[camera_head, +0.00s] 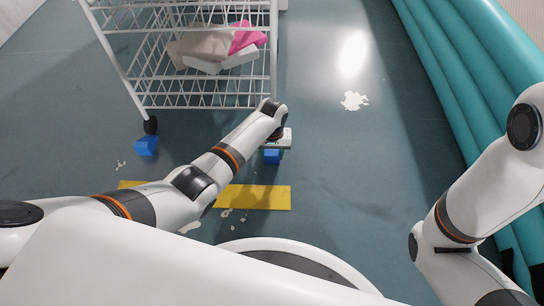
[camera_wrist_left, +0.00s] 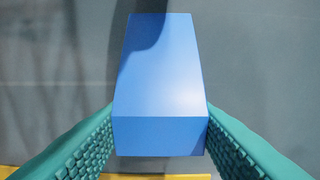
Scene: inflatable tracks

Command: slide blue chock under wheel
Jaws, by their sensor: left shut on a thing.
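A blue chock (camera_head: 272,156) is held low by my left gripper (camera_head: 277,150), near the right front of the wire cart. In the left wrist view the blue chock (camera_wrist_left: 160,70) sits between the two green ribbed fingers (camera_wrist_left: 160,135), which press on its sides. Another blue chock (camera_head: 147,146) lies on the floor beside a black cart wheel (camera_head: 150,126) at the front left corner of the cart (camera_head: 180,100). The cart's right front wheel is hidden behind my left arm. My right arm shows at the right, but its gripper is outside the view.
A yellow floor strip (camera_head: 255,197) lies in front of the cart. White and pink packages (camera_head: 215,50) are on the cart. A teal inflatable wall (camera_head: 470,90) runs along the right. The floor between the cart and wall is open, with pale patches (camera_head: 354,101).

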